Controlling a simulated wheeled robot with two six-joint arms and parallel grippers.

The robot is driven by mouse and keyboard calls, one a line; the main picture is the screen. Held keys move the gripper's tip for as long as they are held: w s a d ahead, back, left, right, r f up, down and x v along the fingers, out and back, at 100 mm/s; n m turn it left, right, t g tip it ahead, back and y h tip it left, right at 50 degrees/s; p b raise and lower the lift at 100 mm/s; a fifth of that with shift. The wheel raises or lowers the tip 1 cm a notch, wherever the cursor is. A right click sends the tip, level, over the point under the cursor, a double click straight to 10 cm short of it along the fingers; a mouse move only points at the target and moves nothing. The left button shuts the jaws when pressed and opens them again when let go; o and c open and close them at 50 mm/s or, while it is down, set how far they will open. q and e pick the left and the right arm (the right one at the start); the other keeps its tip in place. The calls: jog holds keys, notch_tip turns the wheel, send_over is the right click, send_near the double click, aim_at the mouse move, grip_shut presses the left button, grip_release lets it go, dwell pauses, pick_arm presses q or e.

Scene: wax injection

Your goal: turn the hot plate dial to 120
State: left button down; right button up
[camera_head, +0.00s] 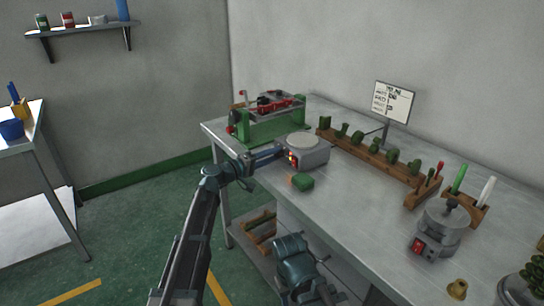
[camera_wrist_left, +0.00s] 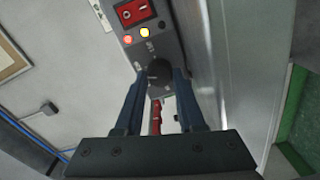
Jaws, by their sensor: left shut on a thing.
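The hot plate (camera_head: 308,152) is a grey box with a round pale top, standing on the metal bench towards its far left end. My left gripper (camera_head: 281,153) reaches its front left side. In the left wrist view the dark round dial (camera_wrist_left: 159,72) sits on the grey panel between the two blue fingers of my left gripper (camera_wrist_left: 159,84). The gripper is shut on the dial. Marks near the dial are too small to read, and its setting cannot be told. My right gripper is not in view.
A red switch (camera_wrist_left: 134,12) and lit red and yellow lamps are on the panel. A green block (camera_head: 302,182) lies just in front of the hot plate. A green-framed machine (camera_head: 270,122) stands behind, and a wooden rack (camera_head: 366,154) to the right. A grey pot (camera_head: 438,230) stands farther right.

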pick_arm(q)
jog(key=shift+s+m, duration=0.1)
jog(key=shift+m, duration=0.4)
dwell(0.3)
jog(key=c, duration=0.5)
grip_release()
jog(key=v, duration=1.3)
jog(key=shift+s+a, duration=0.25)
jog(key=shift+a, duration=0.05)
